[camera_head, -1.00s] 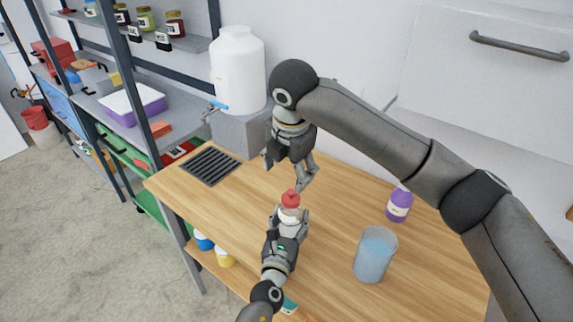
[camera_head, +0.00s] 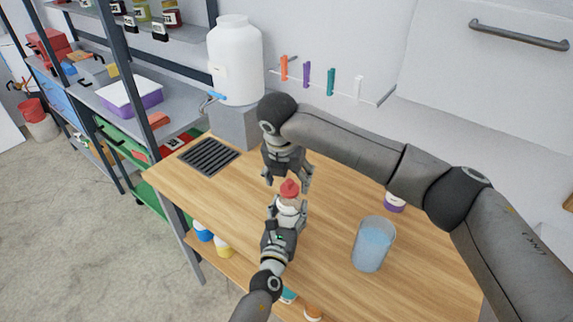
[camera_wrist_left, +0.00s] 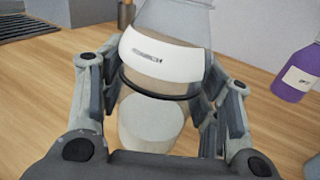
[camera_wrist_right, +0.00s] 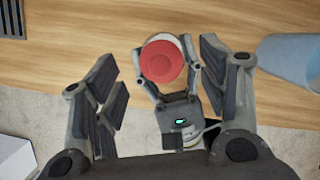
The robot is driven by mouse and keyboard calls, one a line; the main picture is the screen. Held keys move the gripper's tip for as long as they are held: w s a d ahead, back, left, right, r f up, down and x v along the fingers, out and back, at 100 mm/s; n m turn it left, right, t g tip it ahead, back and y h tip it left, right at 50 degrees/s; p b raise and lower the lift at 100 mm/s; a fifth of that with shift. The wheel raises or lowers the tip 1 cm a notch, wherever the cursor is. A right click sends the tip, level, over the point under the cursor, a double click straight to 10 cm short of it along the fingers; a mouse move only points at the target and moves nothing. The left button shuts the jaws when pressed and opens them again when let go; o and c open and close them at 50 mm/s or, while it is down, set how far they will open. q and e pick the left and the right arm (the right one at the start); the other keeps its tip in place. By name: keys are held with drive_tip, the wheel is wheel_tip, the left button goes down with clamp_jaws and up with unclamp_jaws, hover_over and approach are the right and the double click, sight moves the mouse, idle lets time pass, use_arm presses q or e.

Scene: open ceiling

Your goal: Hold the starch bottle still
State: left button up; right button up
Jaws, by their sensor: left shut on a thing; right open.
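The starch bottle (camera_head: 289,203) stands on the wooden table with a red cap on top. In the left wrist view its clear body (camera_wrist_left: 152,125) with a white label and a dark band sits between the fingers. My left gripper (camera_head: 288,212) is shut on the bottle's body; it also shows in the left wrist view (camera_wrist_left: 160,95). My right gripper (camera_head: 288,184) is open and empty, pointing down just above the cap. In the right wrist view the red cap (camera_wrist_right: 163,62) lies between and beyond the open fingers (camera_wrist_right: 165,80).
A white tank (camera_head: 236,62) with a tap stands at the back, near a dark drain grate (camera_head: 208,155).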

sight(289, 181)
drive_tip(key=shift+x, duration=1.45)
drive_tip(key=c, duration=1.1)
drive_tip(key=shift+o, duration=0.2)
drive_tip(key=shift+r, duration=0.2)
drive_tip(key=shift+r, duration=2.85)
use_arm(q)
drive_tip(key=o, duration=1.1)
drive_tip(key=shift+o, duration=0.2)
